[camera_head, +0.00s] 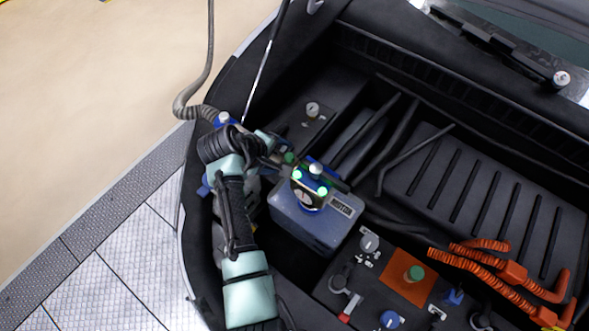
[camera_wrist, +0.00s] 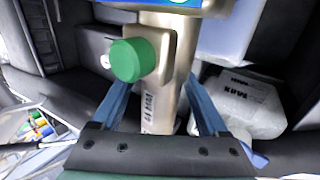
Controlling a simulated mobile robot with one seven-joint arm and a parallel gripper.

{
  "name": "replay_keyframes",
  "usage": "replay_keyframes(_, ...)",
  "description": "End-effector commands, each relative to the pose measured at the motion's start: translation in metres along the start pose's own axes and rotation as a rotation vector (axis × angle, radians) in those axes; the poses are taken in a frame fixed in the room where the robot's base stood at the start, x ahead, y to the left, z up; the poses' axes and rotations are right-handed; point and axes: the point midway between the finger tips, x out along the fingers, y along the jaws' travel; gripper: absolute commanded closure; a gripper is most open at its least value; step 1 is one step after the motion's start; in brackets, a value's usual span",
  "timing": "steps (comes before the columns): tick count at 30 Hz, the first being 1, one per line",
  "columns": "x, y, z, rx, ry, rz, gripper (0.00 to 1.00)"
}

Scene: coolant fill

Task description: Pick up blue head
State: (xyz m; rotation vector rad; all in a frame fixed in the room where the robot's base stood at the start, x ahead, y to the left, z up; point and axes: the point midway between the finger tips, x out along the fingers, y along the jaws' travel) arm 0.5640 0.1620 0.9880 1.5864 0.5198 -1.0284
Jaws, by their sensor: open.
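The blue head (camera_head: 310,187) has a silver top and green lights and sits upright on the coolant reservoir. In the wrist view its blue edge (camera_wrist: 165,4) shows at the top, cut off by the frame. A metal handle with a green button (camera_wrist: 133,60) runs down from it. My gripper (camera_wrist: 162,85) is open, its two blue fingers on either side of the metal handle. Whether they touch it I cannot tell. In the head view my gripper (camera_head: 272,158) is just left of the head, partly hidden by my wrist.
The translucent reservoir (camera_head: 312,226) stands in the dark car bay. A grey hose (camera_head: 188,107) hangs at the left. Black pipes (camera_head: 400,160) run behind.

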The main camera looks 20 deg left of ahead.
Motion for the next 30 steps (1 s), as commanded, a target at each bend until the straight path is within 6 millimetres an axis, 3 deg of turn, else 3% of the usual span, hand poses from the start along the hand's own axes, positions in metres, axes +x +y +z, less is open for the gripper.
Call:
replay_keyframes(6,0.0004,0.0001,0.0001,0.001,0.0,0.0,0.25)
replay_keyframes(19,0.0002,-0.0003,0.0002,0.0,-0.001,-0.001,1.0)
replay_keyframes(30,0.0002,-0.0005,0.0003,0.0,-0.001,-0.001,1.0)
